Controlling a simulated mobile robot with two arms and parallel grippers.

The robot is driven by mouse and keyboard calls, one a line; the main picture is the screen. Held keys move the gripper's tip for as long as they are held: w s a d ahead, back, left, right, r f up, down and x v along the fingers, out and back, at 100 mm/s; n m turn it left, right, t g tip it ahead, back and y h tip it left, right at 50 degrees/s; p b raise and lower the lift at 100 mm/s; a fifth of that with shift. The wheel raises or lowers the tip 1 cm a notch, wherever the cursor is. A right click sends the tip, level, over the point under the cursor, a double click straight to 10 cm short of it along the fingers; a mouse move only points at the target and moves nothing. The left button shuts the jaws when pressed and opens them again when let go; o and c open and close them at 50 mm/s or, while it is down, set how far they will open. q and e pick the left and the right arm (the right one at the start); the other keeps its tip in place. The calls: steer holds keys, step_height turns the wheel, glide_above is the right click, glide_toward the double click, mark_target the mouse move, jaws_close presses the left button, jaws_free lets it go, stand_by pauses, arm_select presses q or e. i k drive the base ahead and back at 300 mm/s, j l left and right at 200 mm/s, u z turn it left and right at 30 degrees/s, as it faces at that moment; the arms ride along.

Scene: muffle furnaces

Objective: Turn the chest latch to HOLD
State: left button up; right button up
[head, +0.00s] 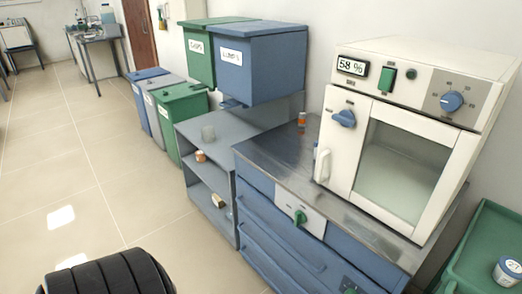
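The plate's markings are too small to read, so I cannot tell which position the latch is at. Another dark plate with a green part (350,289) shows at the bottom edge, cut off by the frame. Neither of my grippers shows. A black ribbed part of mine is at the bottom left, away from the chest.
A white furnace (436,57) with a blue door knob (344,118) and "58 %" display stands on the chest. A small orange-capped bottle (301,120) stands beside it. Grey shelves (194,131) are left of the chest, a green tray (477,254) right. The floor at left is clear.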

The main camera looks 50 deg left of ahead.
mark_target(300, 217)
steer(key=u, duration=1.2)
